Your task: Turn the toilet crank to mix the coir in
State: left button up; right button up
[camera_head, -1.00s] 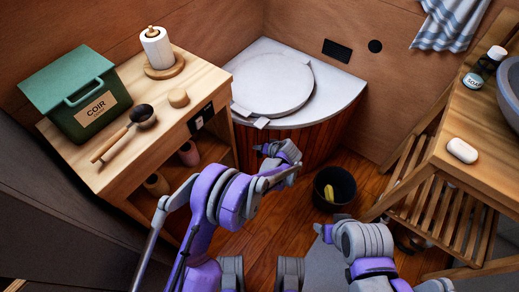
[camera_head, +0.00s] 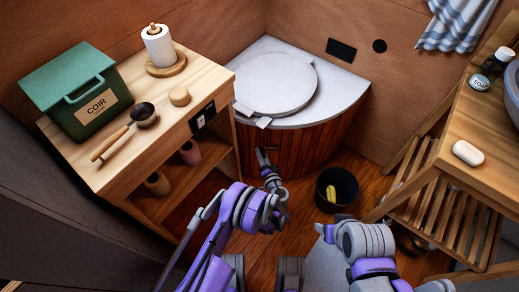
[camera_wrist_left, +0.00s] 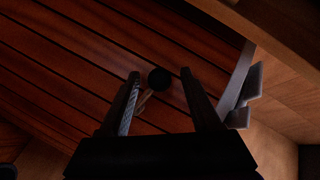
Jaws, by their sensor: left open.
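The toilet (camera_head: 300,140) has a pale grey top with a round lid (camera_head: 275,85) and a dark slatted wooden front. In the left wrist view a round black knob (camera_wrist_left: 159,79) with a thin light bar stands against the slats (camera_wrist_left: 75,65), and looks like the crank. In the head view only a small dark shape shows there. My left gripper (camera_head: 262,156) is in front of the wooden front, below the top's edge. In the left wrist view its fingers (camera_wrist_left: 167,80) are open, with the knob between their tips; contact cannot be told.
A shelf unit (camera_head: 205,78) on the left carries a green coir box (camera_head: 85,95), a scoop (camera_head: 125,130) and a paper roll (camera_head: 158,45). A black bin (camera_head: 336,188) stands on the floor right of my left gripper. A slatted wooden stand (camera_head: 440,200) is at right.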

pick_arm(q)
jog(key=x, duration=0.4)
jog(key=shift+w+a+f+b, duration=0.1)
jog(key=shift+w+b, duration=0.25)
jog(key=shift+w, duration=0.05)
grip_shut()
dwell(1.1)
